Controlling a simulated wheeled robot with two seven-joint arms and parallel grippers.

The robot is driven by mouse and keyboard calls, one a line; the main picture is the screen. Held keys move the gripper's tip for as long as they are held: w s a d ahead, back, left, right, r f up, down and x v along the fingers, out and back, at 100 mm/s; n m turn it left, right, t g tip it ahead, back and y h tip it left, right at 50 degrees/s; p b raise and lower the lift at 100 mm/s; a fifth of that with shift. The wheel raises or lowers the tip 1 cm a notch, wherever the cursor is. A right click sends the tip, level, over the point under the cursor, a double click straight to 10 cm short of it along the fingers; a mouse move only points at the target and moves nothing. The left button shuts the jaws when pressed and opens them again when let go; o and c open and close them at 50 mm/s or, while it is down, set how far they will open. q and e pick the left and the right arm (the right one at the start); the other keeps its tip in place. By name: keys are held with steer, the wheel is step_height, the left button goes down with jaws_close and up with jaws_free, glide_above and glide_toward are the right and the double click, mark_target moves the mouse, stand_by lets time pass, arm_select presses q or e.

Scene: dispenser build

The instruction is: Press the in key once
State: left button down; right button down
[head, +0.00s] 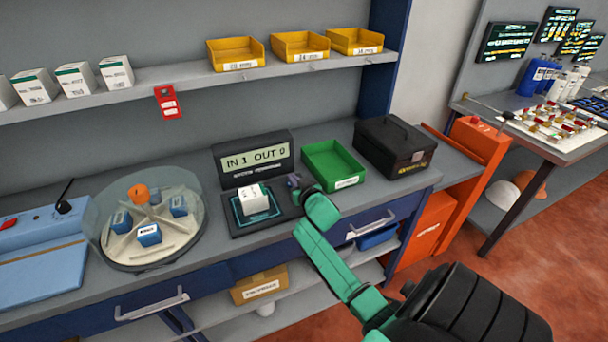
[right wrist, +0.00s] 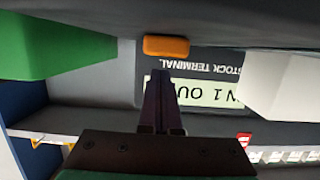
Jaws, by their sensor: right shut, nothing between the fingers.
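The stock terminal (head: 252,158) stands at the back of the bench; its screen reads "IN 1 OUT 0" in the head view. Its flat dark base (head: 237,226) holds a lit pad with a white box (head: 253,198) on it. My right gripper (head: 294,182) is shut and empty, at the right side of the base. In the right wrist view, which is upside down, its closed fingertips (right wrist: 161,76) show near an orange key (right wrist: 166,46), with a small gap in the picture. No label on the key is readable. The head view does not show the key clearly. My left gripper is out of view.
A green bin (head: 335,165) stands just right of the terminal, with a black case (head: 394,148) beyond it. A round clear-walled carousel (head: 147,225) with blue boxes is to the left. Yellow bins (head: 236,54) and white boxes are on the shelf above.

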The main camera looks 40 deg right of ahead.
steer(key=v, duration=0.1)
steer(key=b+v, duration=0.1)
steer(key=shift+s+a+r, duration=0.1)
steer(key=shift+s+r, duration=0.1)
steer(key=shift+r, duration=0.05)
steer(key=v, duration=0.3)
steer(key=b+v, duration=0.1)
steer(key=v, duration=0.3)
steer(key=shift+r, duration=0.25)
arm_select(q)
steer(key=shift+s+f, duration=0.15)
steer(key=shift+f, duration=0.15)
arm_select(e)
steer(key=shift+s+a+r, duration=0.15)
steer(key=shift+s+r, duration=0.15)
steer(key=shift+s, duration=0.1)
steer(key=shift+f, duration=0.1)
